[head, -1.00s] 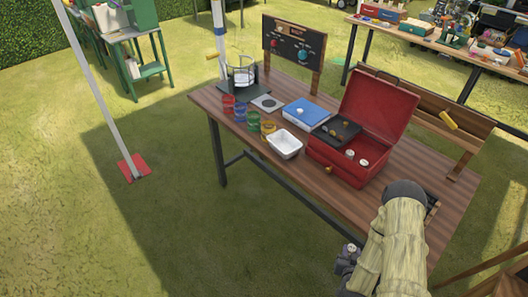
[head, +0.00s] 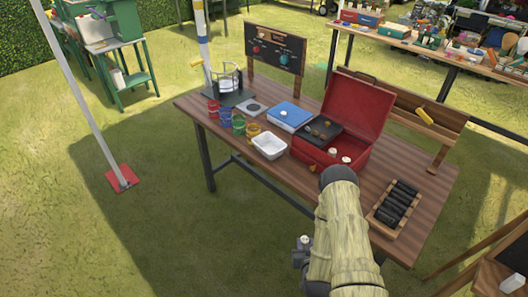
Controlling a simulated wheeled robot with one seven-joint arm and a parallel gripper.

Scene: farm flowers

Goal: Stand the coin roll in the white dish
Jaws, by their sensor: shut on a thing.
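The white dish (head: 269,147) is a square, empty-looking bowl on the wooden table, near its front edge and left of the red case. My gripper (head: 301,255) is low in the picture, in front of the table edge and well apart from the dish. It is small and partly beside my sleeve-covered arm. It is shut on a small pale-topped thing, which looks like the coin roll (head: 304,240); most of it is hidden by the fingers. Two similar pale-topped rolls (head: 346,160) stand in the open red case.
The open red case (head: 325,158) with a black coin tray (head: 322,131) stands right of the dish. Several coloured cups (head: 238,124) and a blue box (head: 290,115) are near it. A wooden rack of black rolls (head: 395,206) lies at the right. The table front is bare.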

